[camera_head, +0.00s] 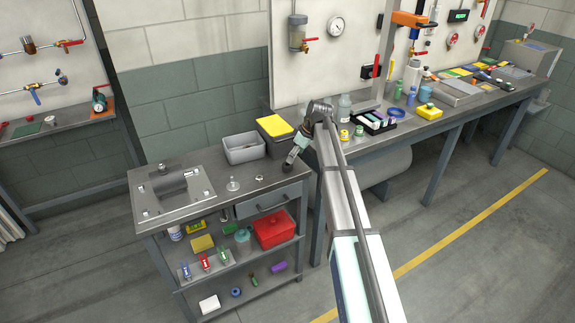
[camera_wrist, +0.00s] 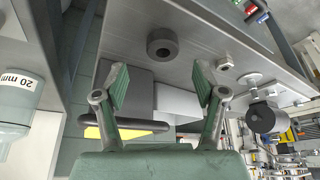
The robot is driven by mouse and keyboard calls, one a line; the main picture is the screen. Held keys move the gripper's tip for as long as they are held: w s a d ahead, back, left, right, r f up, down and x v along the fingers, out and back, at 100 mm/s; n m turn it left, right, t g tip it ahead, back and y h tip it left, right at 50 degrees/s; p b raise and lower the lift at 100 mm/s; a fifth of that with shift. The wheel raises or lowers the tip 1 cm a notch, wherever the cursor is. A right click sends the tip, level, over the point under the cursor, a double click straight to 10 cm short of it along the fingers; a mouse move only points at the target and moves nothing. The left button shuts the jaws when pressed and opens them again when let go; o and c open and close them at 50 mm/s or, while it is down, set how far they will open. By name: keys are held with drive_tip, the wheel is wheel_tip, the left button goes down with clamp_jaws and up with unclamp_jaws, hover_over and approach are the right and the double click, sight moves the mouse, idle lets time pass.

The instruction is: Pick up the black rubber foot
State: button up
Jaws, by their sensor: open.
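The black rubber foot (camera_wrist: 162,42), a short dark cylinder with a hole in its middle, sits on the grey bench top (camera_wrist: 200,47) in the wrist view. In the head view, the foot (camera_head: 287,168) shows as a small dark shape just below my gripper (camera_head: 293,155). In the wrist view, my gripper (camera_wrist: 160,84) is open, with its two green-padded fingers apart and nothing between them. The foot appears beyond the fingertips, roughly centred between them, and apart from both.
A grey bin (camera_head: 245,149) and a yellow-lidded dark box (camera_head: 275,126) stand behind the foot. The bench top between is clear.

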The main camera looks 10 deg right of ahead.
drive_tip(key=shift+p+x, duration=1.45)
drive_tip(key=shift+x, duration=1.7)
drive_tip(key=shift+s+a, duration=0.15)
drive_tip(key=c, duration=1.2)
